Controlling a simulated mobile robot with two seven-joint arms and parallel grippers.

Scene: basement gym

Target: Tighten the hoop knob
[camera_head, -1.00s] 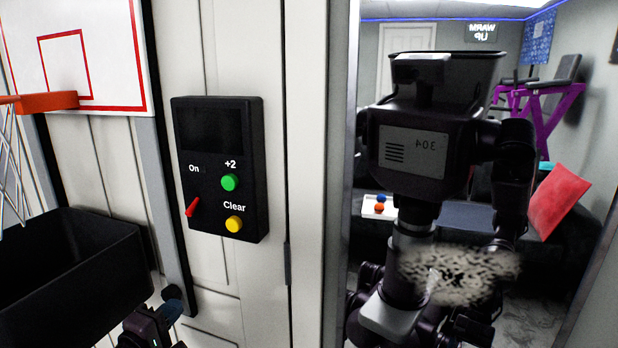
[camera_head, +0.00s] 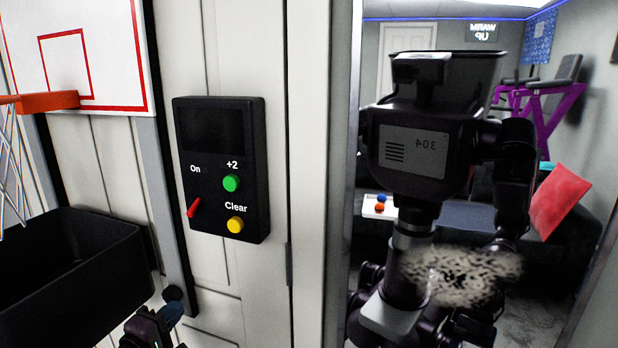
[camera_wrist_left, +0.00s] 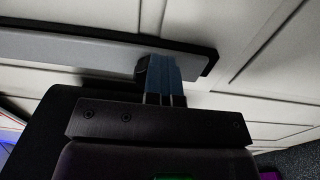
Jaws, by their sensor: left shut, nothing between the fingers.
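The hoop's grey pole (camera_head: 166,210) runs down the white wall below the backboard (camera_head: 90,55). A small dark round knob (camera_head: 173,293) sits at its lower end. My left gripper (camera_head: 172,313), with blue fingertips, comes in from the bottom and is shut and empty at the knob. In the left wrist view the shut blue fingers (camera_wrist_left: 161,76) reach the pole (camera_wrist_left: 100,50) beside the dark knob (camera_wrist_left: 141,67), which they partly hide. I cannot tell whether they touch it. My right gripper is not directly in view.
An orange rim (camera_head: 50,101) with a net hangs at the left above a black bin (camera_head: 100,235). A black control box (camera_head: 222,170) with a red switch and green and yellow buttons is on the wall. A mirror at the right reflects me and the room.

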